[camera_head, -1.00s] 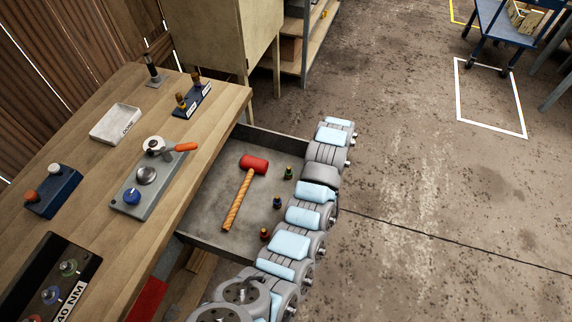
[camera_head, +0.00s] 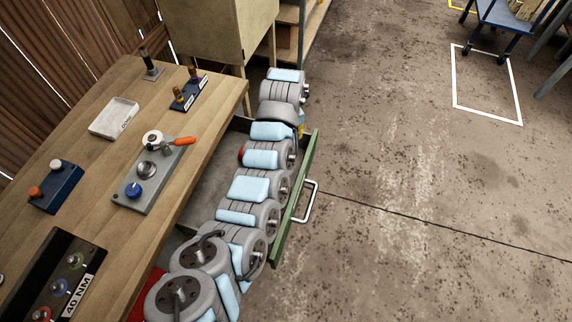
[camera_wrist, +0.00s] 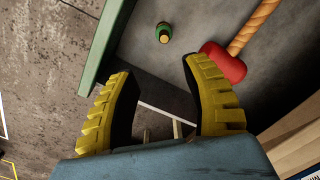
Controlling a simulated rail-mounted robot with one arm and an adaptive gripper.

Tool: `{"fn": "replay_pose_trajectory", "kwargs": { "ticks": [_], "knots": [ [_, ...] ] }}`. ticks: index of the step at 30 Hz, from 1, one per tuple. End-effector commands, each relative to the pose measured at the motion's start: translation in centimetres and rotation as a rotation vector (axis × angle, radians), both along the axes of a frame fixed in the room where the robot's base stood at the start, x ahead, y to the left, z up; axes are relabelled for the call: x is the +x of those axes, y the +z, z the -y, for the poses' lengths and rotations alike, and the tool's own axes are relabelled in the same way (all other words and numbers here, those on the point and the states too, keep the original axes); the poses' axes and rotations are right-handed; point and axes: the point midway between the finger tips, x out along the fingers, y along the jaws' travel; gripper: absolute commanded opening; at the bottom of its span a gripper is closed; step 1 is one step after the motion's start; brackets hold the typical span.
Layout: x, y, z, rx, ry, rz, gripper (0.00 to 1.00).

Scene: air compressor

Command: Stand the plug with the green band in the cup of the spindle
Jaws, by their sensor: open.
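The plug with the green band (camera_wrist: 164,33) stands on the grey drawer floor in the wrist view, beyond my fingertips. In the head view my arm hides it. My gripper (camera_wrist: 160,68) is open and empty, with two yellow ribbed fingers apart and the plug past the gap between them. In the head view only a bit of yellow shows beside my arm. On the bench, a grey plate (camera_head: 133,199) carries a silver domed part, a blue knob and a lever with an orange handle. I cannot tell which part is the spindle's cup.
A red-headed mallet (camera_wrist: 224,66) lies in the drawer close to my right-hand finger. The green drawer front (camera_head: 279,239) has a metal handle. On the bench are a pale tray (camera_head: 114,118) and a blue block (camera_head: 54,190).

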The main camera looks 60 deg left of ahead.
Motion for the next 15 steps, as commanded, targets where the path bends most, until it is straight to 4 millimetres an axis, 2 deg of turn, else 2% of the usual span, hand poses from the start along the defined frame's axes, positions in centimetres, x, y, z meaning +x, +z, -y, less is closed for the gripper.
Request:
{"fn": "replay_pose_trajectory", "kwargs": {
  "ticks": [6, 15],
  "knots": [
    [-0.1, -2.7, 0.0, -0.001, -0.001, -0.002, 0.48],
    [-0.1, -5.5, -0.1, 0.002, -0.001, -0.001, 0.48]
  ]
}}
